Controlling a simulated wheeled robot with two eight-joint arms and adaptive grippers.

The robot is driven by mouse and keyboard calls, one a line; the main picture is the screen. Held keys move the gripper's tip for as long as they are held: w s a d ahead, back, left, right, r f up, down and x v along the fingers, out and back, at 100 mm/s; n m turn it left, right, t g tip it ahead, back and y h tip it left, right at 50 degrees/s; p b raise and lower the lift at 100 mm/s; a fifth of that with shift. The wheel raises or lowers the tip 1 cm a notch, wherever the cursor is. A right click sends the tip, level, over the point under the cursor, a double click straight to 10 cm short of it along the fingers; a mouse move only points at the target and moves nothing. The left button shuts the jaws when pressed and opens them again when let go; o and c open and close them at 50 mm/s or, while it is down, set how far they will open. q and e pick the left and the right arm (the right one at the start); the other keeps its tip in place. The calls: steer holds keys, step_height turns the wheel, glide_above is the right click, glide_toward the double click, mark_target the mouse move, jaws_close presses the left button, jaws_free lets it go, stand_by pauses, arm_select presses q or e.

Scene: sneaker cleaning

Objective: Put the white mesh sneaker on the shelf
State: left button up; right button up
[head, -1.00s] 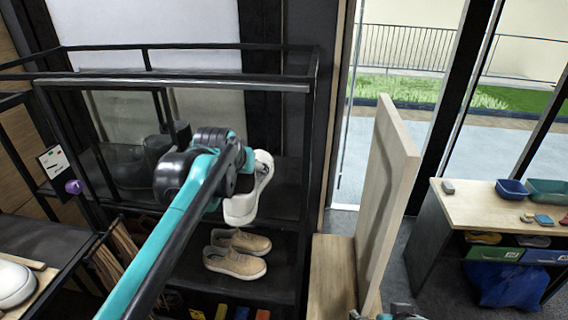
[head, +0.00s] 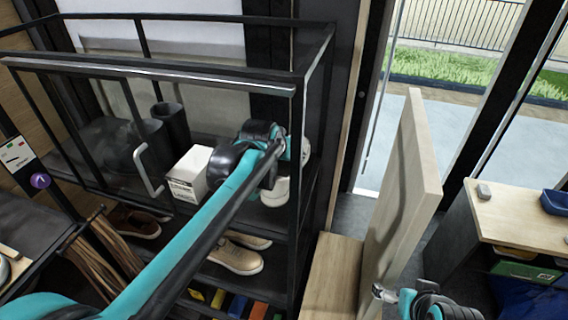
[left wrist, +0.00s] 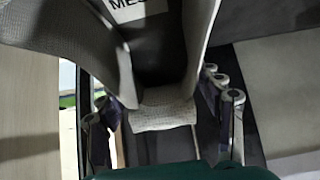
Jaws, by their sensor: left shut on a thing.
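The white mesh sneaker (head: 275,192) is mostly hidden behind my left gripper (head: 284,152) in the head view. Its pale parts show below and right of the gripper, over the upper board of the black metal shelf (head: 180,70). I cannot tell whether it touches the board. In the left wrist view the sneaker (left wrist: 55,35) fills the top, and its heel (left wrist: 165,114) sits between the fingers of my left gripper (left wrist: 163,100), which is shut on it. My right gripper (head: 384,294) is at the lower right, empty-looking; its opening is unclear.
A white box (head: 188,178) and dark boots (head: 150,140) stand on the same board, left of the sneaker. Tan shoes (head: 235,258) and a brown shoe (head: 140,225) are on the board below. A wooden panel (head: 408,190) stands right of the shelf.

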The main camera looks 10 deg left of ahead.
mark_target(286, 165)
arm_select(q)
step_height(286, 165, down, 4)
steer(key=shift+r, duration=0.25)
steer(key=shift+f, duration=0.25)
steer(key=o, duration=1.2)
steer(key=shift+s+f, duration=0.1)
steer(key=o, duration=0.4)
